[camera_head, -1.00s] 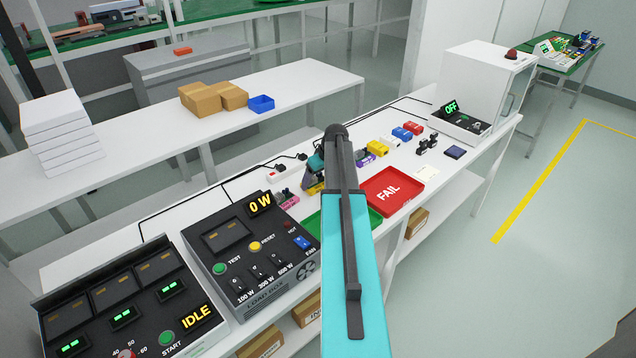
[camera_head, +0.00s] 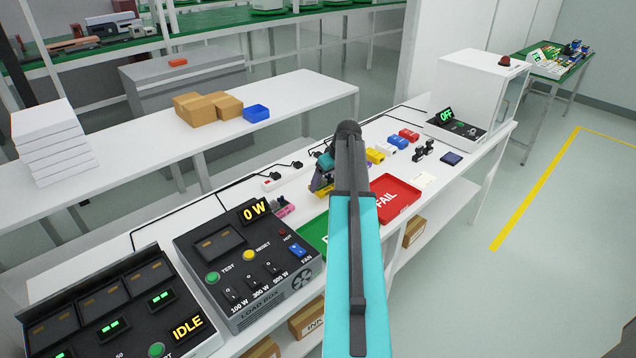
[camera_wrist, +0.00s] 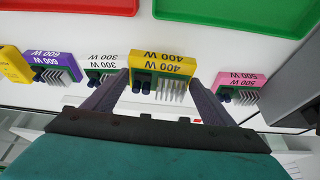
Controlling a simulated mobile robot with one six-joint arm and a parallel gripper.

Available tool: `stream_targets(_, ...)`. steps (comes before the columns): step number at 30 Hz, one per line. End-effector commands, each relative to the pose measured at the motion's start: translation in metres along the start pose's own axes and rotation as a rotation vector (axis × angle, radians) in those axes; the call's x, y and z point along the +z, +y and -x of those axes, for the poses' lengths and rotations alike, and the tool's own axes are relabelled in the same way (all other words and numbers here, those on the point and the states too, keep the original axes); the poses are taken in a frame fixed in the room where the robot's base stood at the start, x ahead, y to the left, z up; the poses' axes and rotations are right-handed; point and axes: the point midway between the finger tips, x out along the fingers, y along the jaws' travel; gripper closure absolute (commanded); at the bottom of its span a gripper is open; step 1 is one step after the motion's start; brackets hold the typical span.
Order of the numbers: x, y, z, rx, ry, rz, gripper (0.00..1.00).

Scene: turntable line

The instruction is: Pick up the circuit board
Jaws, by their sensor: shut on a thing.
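My gripper (camera_wrist: 160,90) is shut on the circuit board with the yellow 400 W label (camera_wrist: 163,65). One dark finger is at each side of it. The board is green, with dark cylinders and a pale finned heat sink. It looks larger than the boards beside it in the wrist view; I cannot tell how far it is off the table. In the head view, a bit of yellow (camera_head: 322,191) shows below my gripper (camera_head: 321,180), and my arm hides part of that area.
Beside it are a pink 500 W board (camera_wrist: 240,80), a white 300 W board (camera_wrist: 101,65) and a purple 600 W board (camera_wrist: 52,62). A red FAIL tray (camera_head: 404,190) and a green tray (camera_head: 313,236) lie in front. The load box (camera_head: 245,262) stands left.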

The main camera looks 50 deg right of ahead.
Motion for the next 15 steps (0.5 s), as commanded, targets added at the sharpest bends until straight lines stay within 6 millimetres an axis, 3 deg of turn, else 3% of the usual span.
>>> stream_targets(6,0.039,0.026,0.019,0.003,0.002,-0.002,0.50)
stream_targets(15,0.073,0.050,0.040,0.001,0.002,0.000,0.50)
